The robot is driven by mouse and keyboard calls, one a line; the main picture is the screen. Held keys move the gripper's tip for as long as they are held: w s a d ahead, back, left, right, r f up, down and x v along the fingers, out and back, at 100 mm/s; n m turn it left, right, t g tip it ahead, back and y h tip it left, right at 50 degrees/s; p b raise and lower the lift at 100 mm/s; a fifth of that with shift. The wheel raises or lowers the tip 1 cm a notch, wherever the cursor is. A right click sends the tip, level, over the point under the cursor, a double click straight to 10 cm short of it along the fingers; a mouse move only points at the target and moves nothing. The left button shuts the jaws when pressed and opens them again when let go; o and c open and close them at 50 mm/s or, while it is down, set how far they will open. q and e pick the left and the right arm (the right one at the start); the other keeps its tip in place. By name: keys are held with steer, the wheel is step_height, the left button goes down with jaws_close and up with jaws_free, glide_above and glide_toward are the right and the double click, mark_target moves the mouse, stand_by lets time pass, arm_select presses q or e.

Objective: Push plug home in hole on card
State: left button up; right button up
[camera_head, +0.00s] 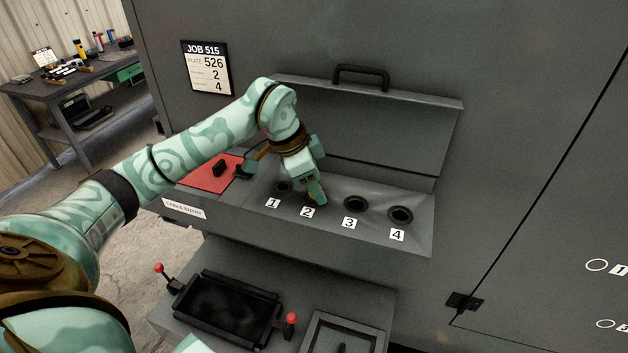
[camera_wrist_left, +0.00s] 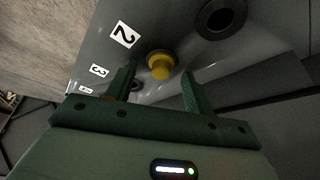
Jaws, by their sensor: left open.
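The job card (camera_head: 207,68) on the grey cabinet reads JOB 515, plate 526, then 2 and 4; its small line labels are too small to read. Below it, a sloped panel (camera_head: 421,240) has holes labelled 1 to 4. My left gripper (camera_head: 316,196) points down over hole 2 and hides it in the head view. In the left wrist view a yellow plug (camera_wrist_left: 160,66) stands at hole 2, beside label 2 (camera_wrist_left: 124,34). The open fingers (camera_wrist_left: 157,80) are on either side of the line to the plug, with no visible grip on it. Its seating depth is unclear. My right gripper is out of view.
Hole 1 (camera_head: 283,187), hole 3 (camera_head: 355,204) and hole 4 (camera_head: 400,215) look empty. A red pad (camera_head: 208,176) with a black block lies left of the holes. A raised lid with a handle (camera_head: 361,77) stands behind. A black tray (camera_head: 226,307) sits below.

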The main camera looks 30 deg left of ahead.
arm_select(q)
steer(key=shift+r, duration=0.1)
steer(key=b+v, duration=0.1)
steer(key=v, duration=1.5)
